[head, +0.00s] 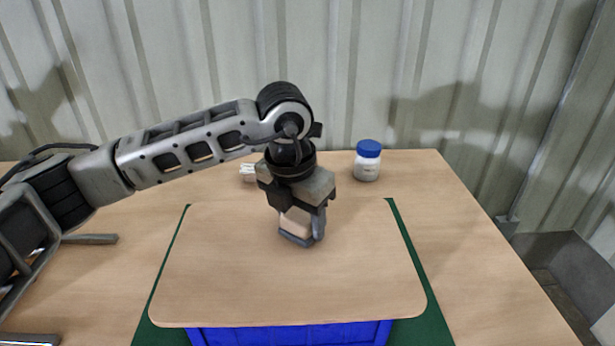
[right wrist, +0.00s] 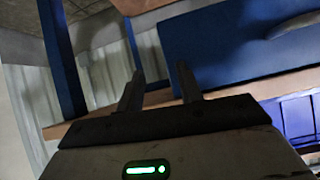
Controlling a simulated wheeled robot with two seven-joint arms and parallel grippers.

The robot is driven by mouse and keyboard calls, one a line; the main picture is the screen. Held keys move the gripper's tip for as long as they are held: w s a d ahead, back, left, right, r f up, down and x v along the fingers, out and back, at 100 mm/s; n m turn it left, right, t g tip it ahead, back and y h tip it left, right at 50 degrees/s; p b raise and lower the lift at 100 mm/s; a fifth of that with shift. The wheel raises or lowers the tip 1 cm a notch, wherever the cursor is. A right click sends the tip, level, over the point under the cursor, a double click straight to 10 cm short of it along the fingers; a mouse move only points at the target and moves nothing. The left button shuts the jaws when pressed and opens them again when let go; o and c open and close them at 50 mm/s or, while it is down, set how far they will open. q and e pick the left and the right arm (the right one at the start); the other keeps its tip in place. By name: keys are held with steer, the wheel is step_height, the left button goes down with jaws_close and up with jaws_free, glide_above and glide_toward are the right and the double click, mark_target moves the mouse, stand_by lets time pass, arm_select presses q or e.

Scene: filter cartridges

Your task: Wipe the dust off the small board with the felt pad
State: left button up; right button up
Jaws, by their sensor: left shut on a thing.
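The board (head: 225,270) is a tan, round-cornered sheet lying flat over a green mat in the head view. I cannot make out any dust on it. My left gripper (head: 301,228) points down over the upper middle of the board. It is shut on the felt pad (head: 296,221), a pale block with a grey underside. The pad is at or just above the board; contact is not clear. The gripper hides part of the board behind it. My right gripper (right wrist: 158,88) shows only in the right wrist view, with its two fingers apart and nothing between them.
A white jar with a blue lid (head: 368,160) stands behind the board. A small white object (head: 248,172) is partly hidden behind my left gripper. The green mat (head: 430,300) shows at the board's sides. A blue bin (head: 290,335) shows below its front edge. The table's right side is clear.

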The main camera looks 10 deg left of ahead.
arm_select(q)
steer(key=shift+s+a, duration=0.2)
steer(key=shift+a, duration=0.45)
steer(key=shift+s+a, duration=0.2)
steer(key=shift+a, duration=0.4)
steer(key=shift+s+d+p, duration=0.1)
steer(key=shift+d+p, duration=0.15)
steer(key=shift+p, duration=0.1)
steer(key=shift+w+d+f, duration=0.1)
steer(key=shift+w+d, duration=0.25)
steer(key=shift+d, duration=0.5)
steer(key=shift+w+d+b, duration=0.25)
steer(key=shift+d+b, duration=0.15)
steer(key=shift+d, duration=0.25)
steer(key=shift+w+d+r, duration=0.1)
steer(key=shift+d+r, duration=0.15)
steer(key=shift+d, duration=0.05)
step_height(320, 180, up, 3)
steer(key=shift+r+p, duration=0.1)
steer(key=shift+p, duration=0.7)
step_height(320, 180, up, 2)
steer(key=shift+r+p, duration=0.1)
steer(key=shift+p, duration=0.5)
step_height(320, 180, up, 2)
steer(key=shift+r+p, duration=0.1)
steer(key=shift+p, duration=0.4)
steer(key=shift+r, duration=0.1)
arm_select(e)
steer(key=shift+d+r, duration=0.35)
steer(key=shift+r, duration=0.25)
